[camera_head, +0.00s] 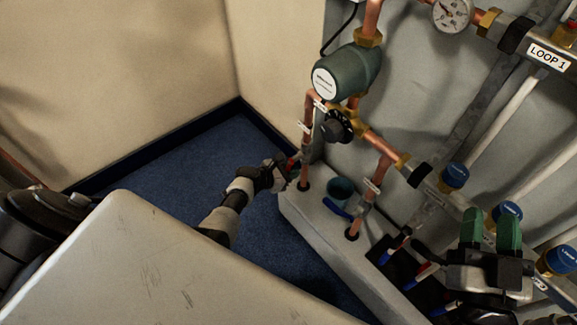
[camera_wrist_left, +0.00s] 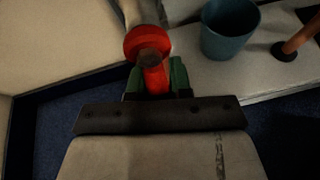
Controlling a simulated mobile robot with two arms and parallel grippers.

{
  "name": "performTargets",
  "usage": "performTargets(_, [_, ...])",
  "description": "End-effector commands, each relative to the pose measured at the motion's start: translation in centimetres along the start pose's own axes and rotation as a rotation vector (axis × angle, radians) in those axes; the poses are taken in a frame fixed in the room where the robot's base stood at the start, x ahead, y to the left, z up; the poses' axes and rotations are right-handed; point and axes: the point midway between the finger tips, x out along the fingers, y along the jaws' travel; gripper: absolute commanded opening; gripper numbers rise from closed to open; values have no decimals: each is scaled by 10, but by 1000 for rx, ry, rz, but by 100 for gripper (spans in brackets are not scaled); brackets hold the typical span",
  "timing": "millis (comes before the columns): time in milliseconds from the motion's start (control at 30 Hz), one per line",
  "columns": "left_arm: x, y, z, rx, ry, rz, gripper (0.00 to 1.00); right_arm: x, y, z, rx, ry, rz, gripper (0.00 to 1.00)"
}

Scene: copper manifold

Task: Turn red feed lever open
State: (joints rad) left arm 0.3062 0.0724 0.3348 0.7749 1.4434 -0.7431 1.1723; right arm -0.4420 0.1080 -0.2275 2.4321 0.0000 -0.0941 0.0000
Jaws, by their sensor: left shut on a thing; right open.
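The red feed lever (camera_wrist_left: 155,76) shows in the left wrist view, with its round red hub (camera_wrist_left: 147,42) on a pale pipe fitting. My left gripper (camera_wrist_left: 157,80) is shut on the lever, with a green pad on either side of it. In the head view my left gripper (camera_head: 284,170) reaches to the copper pipe at the left of the manifold. Only a little of the red lever (camera_head: 293,162) shows there, the rest being hidden by the gripper. My right gripper (camera_head: 491,229), with green fingers, is open at the lower right and apart from the red lever.
A teal cup (camera_head: 342,187) stands on the pale ledge (camera_head: 310,222), right of the red lever. A blue lever (camera_head: 337,209) sits beside it on another copper pipe. Blue-capped valves (camera_head: 454,176) line the right side. Blue carpet (camera_head: 205,150) lies open at left.

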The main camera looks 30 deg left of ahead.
Motion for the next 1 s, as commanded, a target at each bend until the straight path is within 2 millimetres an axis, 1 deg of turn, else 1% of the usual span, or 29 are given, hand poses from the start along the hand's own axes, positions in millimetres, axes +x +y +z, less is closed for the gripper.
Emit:
performTargets(100, [0, -3, 0, -53, -7, -21, 0, 0, 1, 5, -2, -43, 2, 43])
performTargets(300, [0, -7, 0, -103, -15, -43, 0, -1, 2, 10, -2, -83, 4, 43])
performTargets(833, [0, -9, 0, -126, -19, -51, 0, -2, 2, 12, -3, -97, 6, 43])
performTargets(867, [1, -9, 0, -126, -19, -51, 25, -2, 2, 12, -3, -97, 6, 43])
performTargets(1000, [1, -8, 0, -123, -19, -50, 45, -2, 2, 12, -3, -97, 6, 43])
